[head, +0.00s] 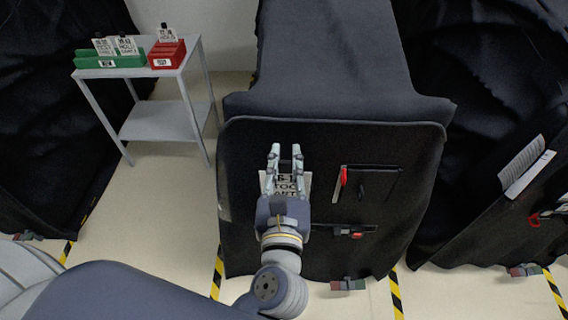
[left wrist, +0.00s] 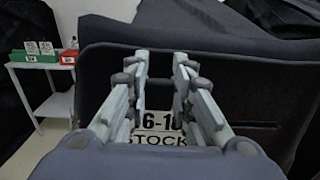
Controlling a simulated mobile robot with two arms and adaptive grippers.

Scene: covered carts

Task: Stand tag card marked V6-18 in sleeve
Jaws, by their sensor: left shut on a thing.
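The tag card (head: 306,183) is white with black print. My gripper covers part of it; the left wrist view shows the card (left wrist: 160,139) with "6-1" and "STOCK" legible, the rest hidden. My left gripper (head: 285,151) is shut on the card, around its dark top tab, in front of the middle covered cart's black face. Whether the card touches that face, I cannot tell. No sleeve can be made out clearly; the area behind the gripper is hidden. My right gripper is not in view.
A grey stand (head: 166,121) at the left bears a green holder (head: 85,61) and a red holder (head: 179,57) with other cards. The cart face (head: 330,135) has a red-ended latch (head: 344,176) and a lower bar (head: 342,230). Covered carts flank it.

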